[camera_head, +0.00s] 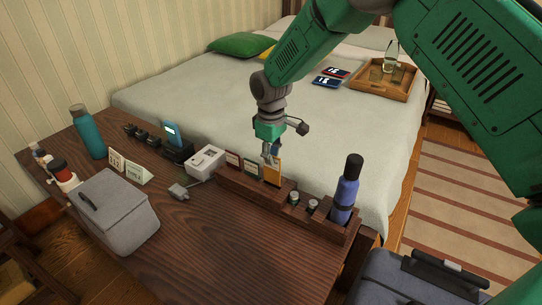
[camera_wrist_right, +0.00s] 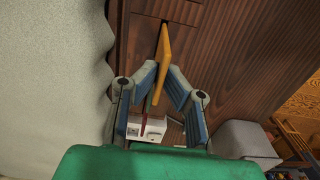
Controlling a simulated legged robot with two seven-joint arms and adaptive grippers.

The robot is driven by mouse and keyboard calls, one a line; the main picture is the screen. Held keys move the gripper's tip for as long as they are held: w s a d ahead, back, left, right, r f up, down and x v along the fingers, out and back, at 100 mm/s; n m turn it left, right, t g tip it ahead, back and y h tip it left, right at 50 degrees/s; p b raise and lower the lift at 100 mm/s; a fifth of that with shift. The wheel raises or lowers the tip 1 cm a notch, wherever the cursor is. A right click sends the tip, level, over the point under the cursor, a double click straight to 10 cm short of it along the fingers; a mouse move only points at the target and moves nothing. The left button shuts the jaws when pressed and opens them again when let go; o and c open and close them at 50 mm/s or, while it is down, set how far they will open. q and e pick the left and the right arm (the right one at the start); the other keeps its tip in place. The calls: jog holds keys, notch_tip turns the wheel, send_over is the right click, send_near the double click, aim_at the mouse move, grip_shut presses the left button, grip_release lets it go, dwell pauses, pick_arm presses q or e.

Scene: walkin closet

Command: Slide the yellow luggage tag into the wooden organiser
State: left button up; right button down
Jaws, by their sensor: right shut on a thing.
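The yellow luggage tag (camera_head: 272,173) stands upright over the dark wooden organiser (camera_head: 235,187) on the desk. My right gripper (camera_head: 270,153) is shut on its upper part. In the right wrist view the tag (camera_wrist_right: 164,50) sits between the fingers of my right gripper (camera_wrist_right: 161,80), its far end at the dark wood of the organiser (camera_wrist_right: 175,9). I cannot tell how deep its lower edge sits in a slot. My left gripper is not in view.
Two cards (camera_head: 250,168) stand in the organiser left of the tag. Small cylinders (camera_head: 293,197) and a blue bottle (camera_head: 345,188) stand to its right. A white box (camera_head: 207,162) is close by. The desk front (camera_head: 200,240) is clear beside a grey case (camera_head: 118,215).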

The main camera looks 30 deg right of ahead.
jog(key=shift+f, duration=0.75)
dwell(0.5)
dwell(0.4)
jog(key=shift+p, duration=0.4)
jog(key=shift+f+b, duration=0.4)
jog(key=shift+f, duration=1.4)
dwell(0.5)
jog(key=c, duration=1.2)
grip_release()
jog(key=shift+r, duration=0.15)
